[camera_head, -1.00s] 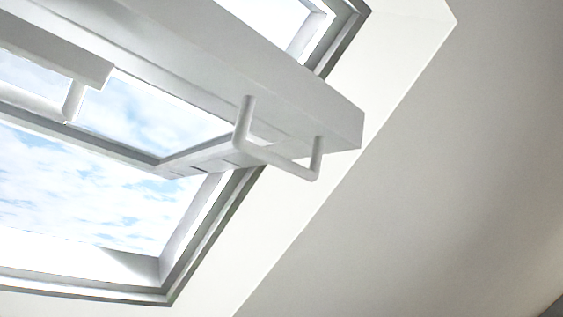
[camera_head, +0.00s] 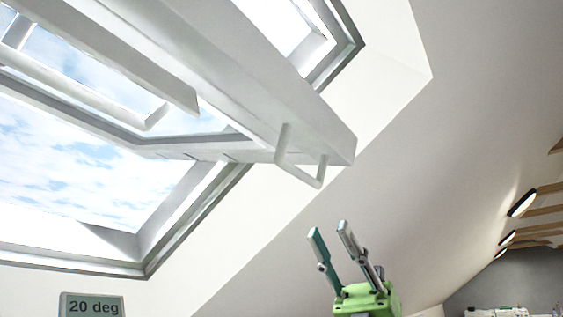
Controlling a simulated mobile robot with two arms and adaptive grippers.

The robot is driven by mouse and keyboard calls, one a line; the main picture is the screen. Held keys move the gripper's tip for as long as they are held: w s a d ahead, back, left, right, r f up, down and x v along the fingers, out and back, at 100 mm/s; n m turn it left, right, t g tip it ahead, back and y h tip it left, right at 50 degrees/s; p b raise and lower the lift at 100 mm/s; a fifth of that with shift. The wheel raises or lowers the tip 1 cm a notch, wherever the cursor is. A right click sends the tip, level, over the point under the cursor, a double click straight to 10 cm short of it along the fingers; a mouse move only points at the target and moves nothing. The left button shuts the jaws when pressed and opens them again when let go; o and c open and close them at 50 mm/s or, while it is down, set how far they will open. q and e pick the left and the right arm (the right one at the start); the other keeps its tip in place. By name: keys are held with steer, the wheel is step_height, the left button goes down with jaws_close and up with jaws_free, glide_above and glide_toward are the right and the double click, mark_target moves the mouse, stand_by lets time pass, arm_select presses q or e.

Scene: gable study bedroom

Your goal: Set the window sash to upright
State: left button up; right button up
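The white window sash (camera_head: 235,75) is tilted within its roof window frame (camera_head: 195,218), its near edge standing out into the room. A white bar handle (camera_head: 298,172) hangs below the sash's right end. A grey sign reading "20 deg" (camera_head: 93,306) shows at the bottom left. My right gripper (camera_head: 328,231), green with two grey fingers, points upward below and a little right of the handle. Its fingers are apart with nothing between them, and it does not touch the handle. My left gripper is not in view.
The sloping white ceiling (camera_head: 440,150) fills the right side. Round lamps (camera_head: 522,204) and wooden beams (camera_head: 540,222) show at the far right, with a grey wall (camera_head: 500,283) below. The space between my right gripper and the handle looks clear.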

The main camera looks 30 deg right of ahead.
mark_target(303, 180)
steer(key=p+x, duration=0.1)
steer(key=x, duration=0.3)
steer(key=p+x, duration=0.2)
steer(key=x, duration=0.2)
steer(key=shift+d+r, duration=0.1)
steer(key=shift+r, duration=0.3)
steer(key=p+x, duration=0.1)
steer(key=x, duration=0.1)
steer(key=shift+a+r, duration=0.2)
steer(key=shift+a, duration=0.05)
steer(key=shift+a+r, duration=0.1)
steer(key=shift+r, duration=0.1)
steer(key=shift+r+p, duration=0.15)
steer(key=shift+p, duration=0.2)
steer(key=shift+s+a, duration=0.15)
steer(key=shift+a, duration=0.15)
steer(key=shift+d, duration=0.1)
jaws_close()
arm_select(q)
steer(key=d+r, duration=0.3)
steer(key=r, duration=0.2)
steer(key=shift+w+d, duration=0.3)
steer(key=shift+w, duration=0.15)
